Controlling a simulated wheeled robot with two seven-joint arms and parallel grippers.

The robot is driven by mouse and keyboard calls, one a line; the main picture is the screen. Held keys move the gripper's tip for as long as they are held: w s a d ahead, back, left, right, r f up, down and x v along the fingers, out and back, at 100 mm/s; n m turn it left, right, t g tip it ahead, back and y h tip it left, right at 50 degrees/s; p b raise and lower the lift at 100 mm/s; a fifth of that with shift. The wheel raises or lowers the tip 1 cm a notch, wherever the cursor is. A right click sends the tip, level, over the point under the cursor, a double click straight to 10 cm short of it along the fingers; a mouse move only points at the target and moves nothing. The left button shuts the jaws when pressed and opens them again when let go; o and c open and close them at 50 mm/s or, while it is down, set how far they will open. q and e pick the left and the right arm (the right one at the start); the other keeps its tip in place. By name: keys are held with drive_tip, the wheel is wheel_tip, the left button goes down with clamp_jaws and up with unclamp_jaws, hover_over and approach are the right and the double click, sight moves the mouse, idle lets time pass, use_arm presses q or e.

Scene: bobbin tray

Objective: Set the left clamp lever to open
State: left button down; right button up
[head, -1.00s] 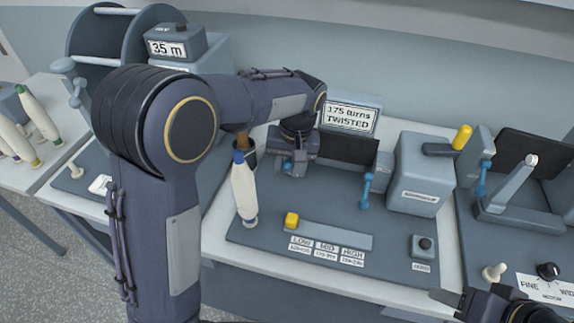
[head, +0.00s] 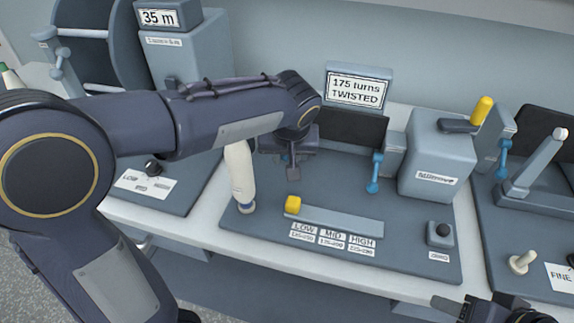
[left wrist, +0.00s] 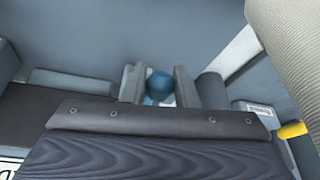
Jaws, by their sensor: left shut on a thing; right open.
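The left clamp lever has a blue ball knob (left wrist: 159,84), seen between the two fingers of my left gripper (left wrist: 158,88) in the left wrist view. In the head view my left gripper (head: 291,168) is shut on this lever at the left end of the twist tester, and it hides nearly all of the lever. How far the lever is tilted cannot be told. The right clamp lever (head: 375,172), also blue, stands at the tester's right end. My right gripper (head: 455,305) is open and empty at the lower right.
A white bobbin (head: 240,175) stands left of my left gripper, its top hidden by my arm. A yellow slider knob (head: 293,205) sits in front. The display (head: 358,90) reads "175 turns TWISTED". A grey box with a yellow-handled crank (head: 481,110) stands right.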

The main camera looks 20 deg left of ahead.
use_arm(q)
drive_tip(key=f+t+b, duration=0.1)
drive_tip(key=b, duration=0.3)
drive_tip(key=shift+s+f+t, duration=0.1)
drive_tip(key=shift+f+t, duration=0.25)
drive_tip(key=shift+t, duration=0.05)
drive_tip(key=shift+t+b, duration=0.4)
drive_tip(key=shift+b, duration=0.5)
drive_tip(key=shift+r, duration=0.1)
use_arm(e)
wheel_tip(320, 180, down, 7)
drive_tip(key=shift+f, duration=0.15)
use_arm(q)
drive_tip(key=c, duration=1.1)
unclamp_jaws()
drive_tip(key=shift+c, duration=0.2)
drive_tip(key=shift+r, duration=0.1)
drive_tip(key=v, duration=0.7)
drive_tip(key=shift+s+r+p, duration=0.25)
drive_tip(key=shift+p, duration=0.1)
use_arm(e)
drive_tip(key=shift+r, duration=0.35)
